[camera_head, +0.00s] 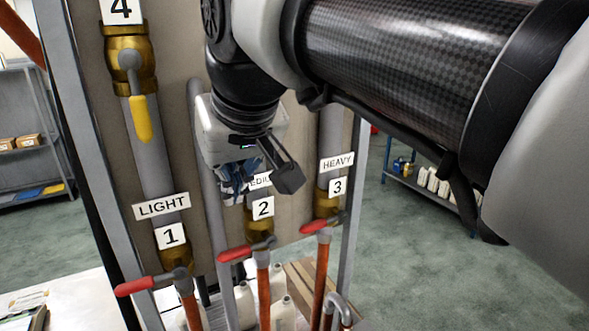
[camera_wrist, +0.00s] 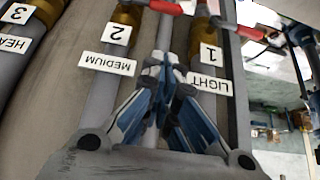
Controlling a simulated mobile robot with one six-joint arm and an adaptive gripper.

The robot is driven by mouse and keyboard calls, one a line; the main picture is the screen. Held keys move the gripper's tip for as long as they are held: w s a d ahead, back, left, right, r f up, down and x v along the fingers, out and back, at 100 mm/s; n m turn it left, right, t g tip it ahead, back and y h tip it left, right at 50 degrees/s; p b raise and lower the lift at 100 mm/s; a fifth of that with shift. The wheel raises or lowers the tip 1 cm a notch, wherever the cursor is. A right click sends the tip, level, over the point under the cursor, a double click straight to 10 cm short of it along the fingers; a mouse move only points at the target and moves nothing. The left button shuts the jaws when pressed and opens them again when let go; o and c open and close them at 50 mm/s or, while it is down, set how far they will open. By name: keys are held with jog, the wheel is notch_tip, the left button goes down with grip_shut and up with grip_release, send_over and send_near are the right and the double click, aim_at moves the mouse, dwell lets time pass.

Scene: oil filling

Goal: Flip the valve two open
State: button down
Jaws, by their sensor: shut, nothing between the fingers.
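Valve two has a red lever (camera_head: 235,253) lying sideways to the left of its brass body, under the "2" label (camera_head: 263,208). The red lever also shows at the top edge of the wrist view (camera_wrist: 165,7), near the upside-down "2" label (camera_wrist: 117,34). My gripper (camera_head: 238,192) is in front of the panel, above valve two, and partly covers the MEDIUM label. In the wrist view, my gripper (camera_wrist: 161,68) has its blue-grey fingers together and empty, between the MEDIUM and LIGHT labels. It appears apart from the lever.
Valve one's red lever (camera_head: 134,286) is at lower left and valve three's red lever (camera_head: 316,226) at right, both sideways. Valve four's yellow lever (camera_head: 141,118) hangs down at upper left. White bottles (camera_head: 245,304) stand below the valves. Vertical pipes flank my gripper.

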send_over(230, 251)
jog(key=f, duration=0.8)
jog(key=shift+w+f, duration=0.1)
jog(key=shift+w, duration=0.3)
jog(key=f, duration=0.4)
jog(key=shift+s+d, duration=0.25)
jog(key=shift+s, duration=0.05)
jog(key=shift+w, duration=0.1)
jog(key=shift+f, duration=0.15)
jog(key=shift+s+a+f+h+b, duration=0.2)
jog(key=shift+h+b, duration=0.1)
jog(key=shift+b, duration=0.1)
